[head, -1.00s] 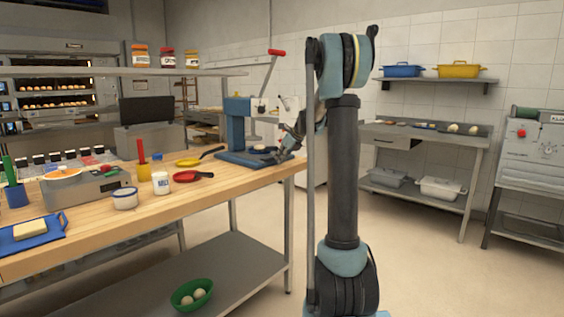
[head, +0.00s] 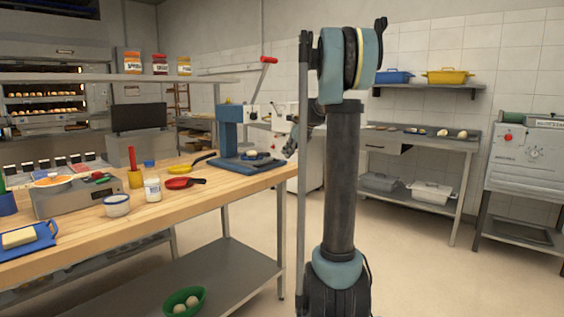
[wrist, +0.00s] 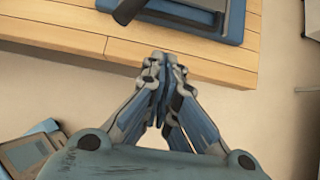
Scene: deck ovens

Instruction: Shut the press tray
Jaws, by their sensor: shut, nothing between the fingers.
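The blue press (head: 230,130) stands on the far right end of the wooden bench, with a red-tipped lever (head: 268,60) raised. Its tray (head: 226,163) is low at the press's foot, with a pale dough ball (head: 251,153) on a blue disc. In the wrist view, part of a blue and grey tray (wrist: 232,22) with a dark handle (wrist: 130,9) shows at the top edge. My gripper (wrist: 163,62) is shut and empty, just off the bench edge and apart from the tray. In the head view my gripper (head: 289,148) is small, right of the tray, partly hidden by my arm.
A green bowl (head: 184,302) sits on the lower shelf. Open floor lies right of the bench.

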